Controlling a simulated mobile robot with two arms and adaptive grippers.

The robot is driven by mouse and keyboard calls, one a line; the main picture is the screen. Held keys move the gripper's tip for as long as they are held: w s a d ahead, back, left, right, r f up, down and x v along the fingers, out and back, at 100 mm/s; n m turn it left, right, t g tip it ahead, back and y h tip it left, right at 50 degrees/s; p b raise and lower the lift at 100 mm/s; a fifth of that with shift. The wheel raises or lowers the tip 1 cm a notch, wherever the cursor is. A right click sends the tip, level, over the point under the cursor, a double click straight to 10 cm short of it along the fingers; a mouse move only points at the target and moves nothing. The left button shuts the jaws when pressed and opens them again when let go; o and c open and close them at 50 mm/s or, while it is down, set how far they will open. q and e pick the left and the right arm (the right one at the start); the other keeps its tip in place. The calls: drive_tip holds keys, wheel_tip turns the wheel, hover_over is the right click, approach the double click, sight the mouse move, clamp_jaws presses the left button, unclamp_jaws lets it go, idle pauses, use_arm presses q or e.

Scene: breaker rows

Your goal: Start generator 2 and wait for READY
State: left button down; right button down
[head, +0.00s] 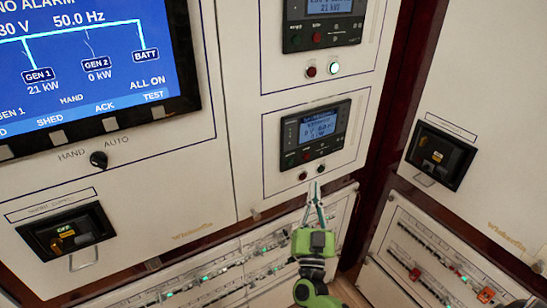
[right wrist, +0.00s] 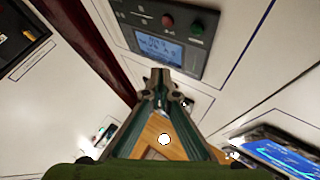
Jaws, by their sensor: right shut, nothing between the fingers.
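The large blue screen (head: 85,50) reads GEN 1 21 kW and GEN 2 0 kW. The lower controller (head: 342,141) has a lit blue display, too small to read in full, and a row of buttons beneath it. The right wrist view shows this controller upside down (right wrist: 150,27), with a red button (right wrist: 167,20) and a dark green button (right wrist: 197,29). Two unlit lamps (head: 303,176) sit below it. My right gripper (head: 315,187) is shut and empty, tips just below these lamps; contact with the panel cannot be told. My left gripper is out of view.
An upper controller (head: 325,28) has a red lamp and a lit white-green lamp (head: 334,67) below it. A HAND/AUTO knob (head: 98,159) is under the screen. Breaker handles (head: 66,234) and (head: 439,156) flank the panel. Breaker rows (head: 215,275) lie below.

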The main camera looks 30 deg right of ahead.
sight(291, 162)
drive_tip(key=w+b, duration=0.4)
drive_tip(key=w, duration=0.4)
drive_tip(key=shift+w+a+r, duration=0.2)
drive_tip(key=shift+w+r, duration=0.1)
drive_tip(key=shift+r, duration=0.05)
idle(1.2)
drive_tip(key=shift+w, duration=0.1)
idle(0.4)
drive_tip(key=shift+w, duration=0.3)
drive_tip(key=shift+w+a+b, duration=0.1)
drive_tip(key=shift+w+b, duration=0.3)
idle(0.6)
drive_tip(key=shift+s, duration=0.1)
drive_tip(key=shift+s+p, duration=0.55)
drive_tip(key=shift+s, duration=0.2)
